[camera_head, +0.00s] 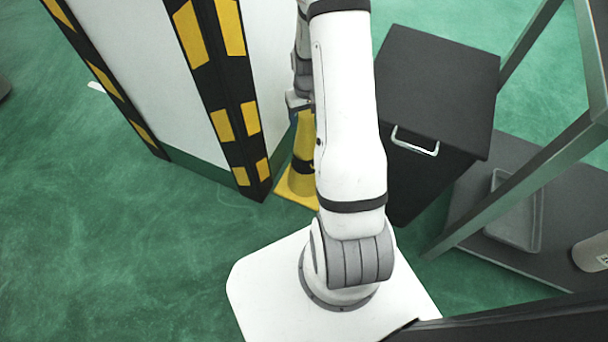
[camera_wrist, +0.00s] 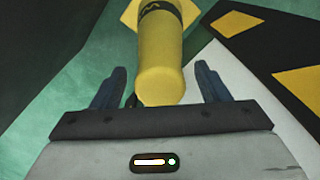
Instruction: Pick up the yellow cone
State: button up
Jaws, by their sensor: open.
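The yellow cone (camera_head: 303,150) with a black band stands on the green floor in the head view, partly hidden behind my white arm. Its square yellow base (camera_head: 292,188) shows at floor level. In the wrist view the yellow cone (camera_wrist: 163,60) points its rounded top toward my gripper (camera_wrist: 160,88). The two dark blue fingers stand apart, one to each side of the cone's top. My gripper is open, and I see no clear contact with the cone. In the head view my gripper is mostly hidden behind my arm.
A white pillar with black and yellow striped edges (camera_head: 222,75) stands close to the left of the cone. A dark bin (camera_head: 435,85) with a metal handle stands close to the right. A metal-framed shelf (camera_head: 470,235) holds a grey tray (camera_head: 515,212). Green floor lies open at left.

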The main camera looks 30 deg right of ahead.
jog(key=shift+c, duration=0.3)
grip_shut()
dwell(0.3)
jog(key=shift+r, duration=0.1)
